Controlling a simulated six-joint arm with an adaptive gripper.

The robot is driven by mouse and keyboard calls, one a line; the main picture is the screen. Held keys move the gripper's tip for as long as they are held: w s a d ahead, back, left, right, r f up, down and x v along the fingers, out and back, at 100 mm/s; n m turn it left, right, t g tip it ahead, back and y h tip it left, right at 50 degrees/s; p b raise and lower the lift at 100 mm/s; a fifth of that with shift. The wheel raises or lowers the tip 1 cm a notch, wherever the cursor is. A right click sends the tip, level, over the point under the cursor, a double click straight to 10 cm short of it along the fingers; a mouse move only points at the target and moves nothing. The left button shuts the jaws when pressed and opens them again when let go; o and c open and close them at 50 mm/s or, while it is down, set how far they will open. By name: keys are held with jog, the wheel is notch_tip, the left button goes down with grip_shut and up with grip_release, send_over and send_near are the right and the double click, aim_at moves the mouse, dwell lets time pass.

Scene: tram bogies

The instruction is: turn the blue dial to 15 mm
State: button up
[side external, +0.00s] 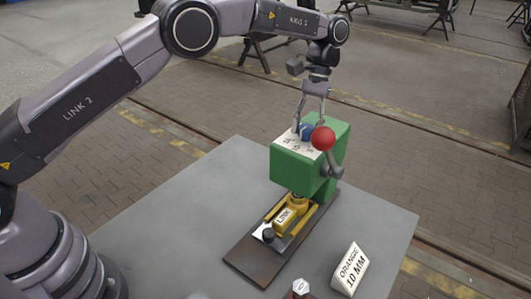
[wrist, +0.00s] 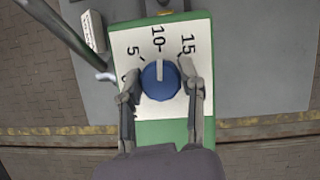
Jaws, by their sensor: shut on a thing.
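The blue dial (wrist: 160,84) sits on a white scale plate (wrist: 180,32) marked 5, 10 and 15, with another mark partly hidden by a finger. The dial's pale pointer line points about at the 10. The plate is on top of a green box (side external: 338,150); the dial also shows in the side view (side external: 307,131), partly hidden. My gripper (wrist: 160,80) is above the box, with one finger on each side of the dial, shut on it. It also shows in the side view (side external: 309,124), reaching down from above.
An ORANGE 10 MM sign (side external: 347,270) stands near the table's front. The table's left side is clear.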

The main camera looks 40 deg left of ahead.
jog(key=m+y, duration=0.1)
jog(key=m, duration=0.3)
jog(key=shift+y, duration=0.4)
jog(key=shift+m+t+y, duration=0.4)
jog(key=shift+m+y, duration=0.1)
jog(key=shift+m, duration=1.3)
jog(key=o, duration=1.1)
jog(key=shift+o, duration=0.2)
